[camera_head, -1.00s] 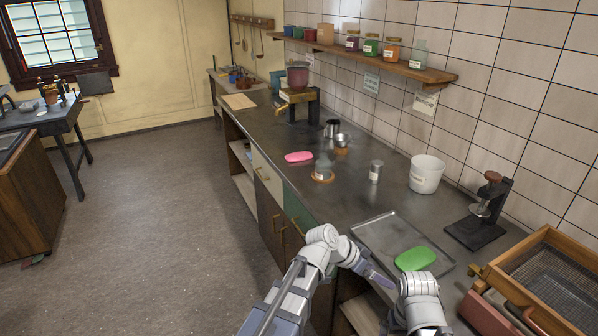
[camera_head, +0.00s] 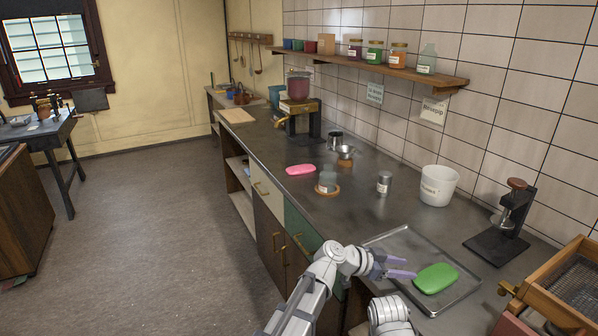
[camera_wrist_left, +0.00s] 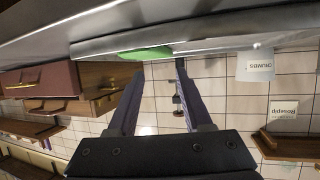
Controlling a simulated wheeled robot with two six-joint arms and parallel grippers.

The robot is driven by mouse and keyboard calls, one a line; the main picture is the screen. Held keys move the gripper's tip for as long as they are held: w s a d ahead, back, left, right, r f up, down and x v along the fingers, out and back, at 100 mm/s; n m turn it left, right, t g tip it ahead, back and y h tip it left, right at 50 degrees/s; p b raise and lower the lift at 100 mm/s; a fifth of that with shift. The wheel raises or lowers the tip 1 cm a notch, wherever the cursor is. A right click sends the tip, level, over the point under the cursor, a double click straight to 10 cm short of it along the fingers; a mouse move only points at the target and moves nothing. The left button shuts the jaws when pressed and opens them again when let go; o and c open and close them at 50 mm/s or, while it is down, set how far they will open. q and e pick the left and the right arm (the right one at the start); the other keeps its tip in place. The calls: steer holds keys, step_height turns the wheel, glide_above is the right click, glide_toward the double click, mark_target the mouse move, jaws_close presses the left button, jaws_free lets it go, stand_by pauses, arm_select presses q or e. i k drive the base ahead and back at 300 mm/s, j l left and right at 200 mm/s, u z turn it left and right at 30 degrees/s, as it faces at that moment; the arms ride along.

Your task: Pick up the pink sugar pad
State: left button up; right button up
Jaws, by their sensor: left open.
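The pink sugar pad (camera_head: 300,170) lies flat on the dark counter (camera_head: 345,212), left of the middle, near its front edge. A green pad (camera_head: 436,278) lies on a metal tray (camera_head: 378,243) closer to me. My left gripper (camera_head: 402,267) is open and empty, its fingers over the tray and pointing right at the green pad, well apart from the pink pad. In the left wrist view, which looks upside down, the open fingers (camera_wrist_left: 157,75) show with the green pad (camera_wrist_left: 147,53) beyond them; the pink pad is not seen there. My right gripper is not seen, only part of its arm.
Near the pad are a jar on a wooden coaster (camera_head: 327,183), small metal cups (camera_head: 345,152) and a canister (camera_head: 384,183). A white bucket (camera_head: 438,186) and a press (camera_head: 507,220) stand right.

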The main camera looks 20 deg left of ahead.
mark_target(297, 170)
steer(key=i+j+u, duration=0.1)
steer(key=i+j, duration=0.5)
steer(key=i+j+u, duration=0.15)
steer(key=i+j, duration=0.45)
steer(key=i+j+u, duration=0.1)
steer(key=i+j, duration=0.35)
steer(key=i, duration=0.2)
